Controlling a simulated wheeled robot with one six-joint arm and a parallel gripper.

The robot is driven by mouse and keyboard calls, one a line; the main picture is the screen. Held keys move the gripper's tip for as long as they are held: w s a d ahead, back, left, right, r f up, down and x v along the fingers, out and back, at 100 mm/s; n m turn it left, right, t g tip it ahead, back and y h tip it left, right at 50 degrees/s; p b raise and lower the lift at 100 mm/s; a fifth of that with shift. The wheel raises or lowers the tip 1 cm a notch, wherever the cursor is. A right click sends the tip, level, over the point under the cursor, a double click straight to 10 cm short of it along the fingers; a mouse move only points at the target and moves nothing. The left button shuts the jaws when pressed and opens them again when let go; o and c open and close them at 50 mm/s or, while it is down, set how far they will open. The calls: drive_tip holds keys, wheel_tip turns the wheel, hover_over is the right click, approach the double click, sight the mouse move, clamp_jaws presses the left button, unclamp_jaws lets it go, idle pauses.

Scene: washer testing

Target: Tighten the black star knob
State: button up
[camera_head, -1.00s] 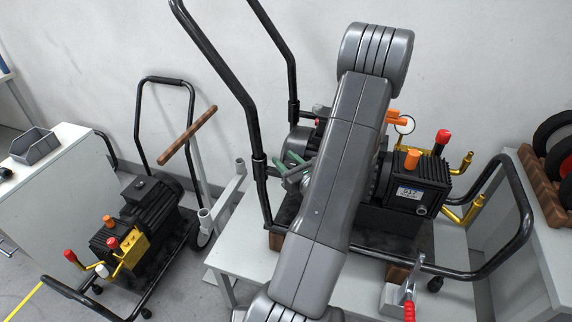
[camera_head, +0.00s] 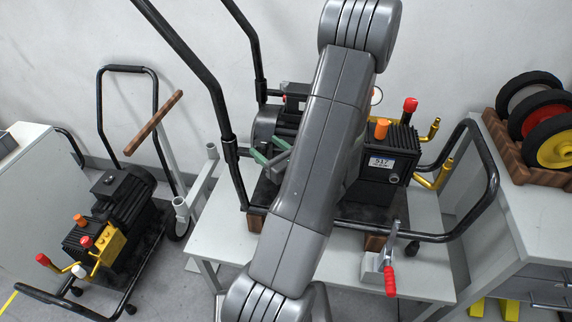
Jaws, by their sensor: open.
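The pressure washer (camera_head: 388,175) with the 517 label stands in a black tube frame on the light grey table. My large grey arm link crosses in front of it and hides its middle. The gripper's body is partly hidden by the arm. I cannot make out the black star knob; it may be hidden or too small against the black frame. I see nothing held between the fingers.
The black handle (camera_head: 190,75) rises left of the washer. A toggle clamp with a red grip (camera_head: 389,280) stands at the table's front (camera_head: 425,285). A second washer (camera_head: 112,215) is on the floor at left. Wheels in a brown rack (camera_head: 540,120) sit at right.

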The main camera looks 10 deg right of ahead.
sight(257, 140)
drive_tip(key=b+v, duration=0.1)
drive_tip(key=v, duration=0.7)
drive_tip(key=shift+s+d, duration=0.2)
drive_tip(key=shift+s, duration=0.1)
drive_tip(key=p+x, duration=0.2)
drive_tip(key=x, duration=1.2)
drive_tip(key=shift+p, duration=0.3)
drive_tip(key=shift+s, duration=0.1)
